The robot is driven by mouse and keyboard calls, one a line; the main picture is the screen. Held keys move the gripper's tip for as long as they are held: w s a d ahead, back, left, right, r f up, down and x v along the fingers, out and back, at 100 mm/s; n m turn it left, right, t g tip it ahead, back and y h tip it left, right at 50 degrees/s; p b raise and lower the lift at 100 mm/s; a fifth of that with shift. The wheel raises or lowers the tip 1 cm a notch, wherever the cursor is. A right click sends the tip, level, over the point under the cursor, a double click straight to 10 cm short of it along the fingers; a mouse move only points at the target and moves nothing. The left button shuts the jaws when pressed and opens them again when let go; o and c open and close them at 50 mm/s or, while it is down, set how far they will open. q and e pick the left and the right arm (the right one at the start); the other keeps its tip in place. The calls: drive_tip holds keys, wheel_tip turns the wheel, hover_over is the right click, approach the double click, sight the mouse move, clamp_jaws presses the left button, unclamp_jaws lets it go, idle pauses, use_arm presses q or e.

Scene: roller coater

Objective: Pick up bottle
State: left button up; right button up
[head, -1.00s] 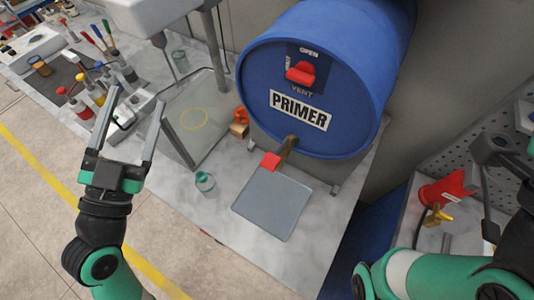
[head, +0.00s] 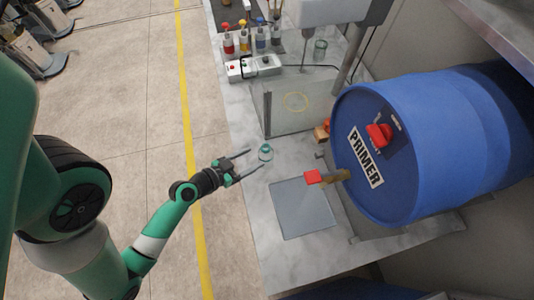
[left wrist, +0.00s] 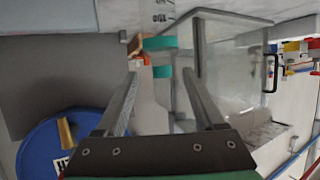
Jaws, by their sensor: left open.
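A small clear and teal bottle (head: 265,153) stands on the grey bench near its front edge. My left gripper (head: 254,160) is open and empty, its two fingers pointing at the bottle from the left, with the fingertips close to it. In the left wrist view, teal parts of the bottle (left wrist: 162,42) show just past and between the open fingertips (left wrist: 161,76). I cannot tell whether the fingers touch it. My right gripper is not in view.
A clear panel (head: 297,108) stands behind the bottle. Several coloured pump bottles (head: 244,40) stand farther back. Bench space left of the plate is clear.

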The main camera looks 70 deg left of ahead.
sight(263, 153)
use_arm(q)
drive_tip(key=p+x, duration=0.1)
drive_tip(key=x, duration=0.4)
drive_tip(key=shift+r, duration=0.15)
drive_tip(key=x, duration=0.3)
drive_tip(key=p+x, duration=0.1)
drive_tip(key=x, duration=0.1)
drive_tip(key=shift+w+a+r, duration=0.2)
drive_tip(key=shift+a+r, duration=0.05)
clamp_jaws()
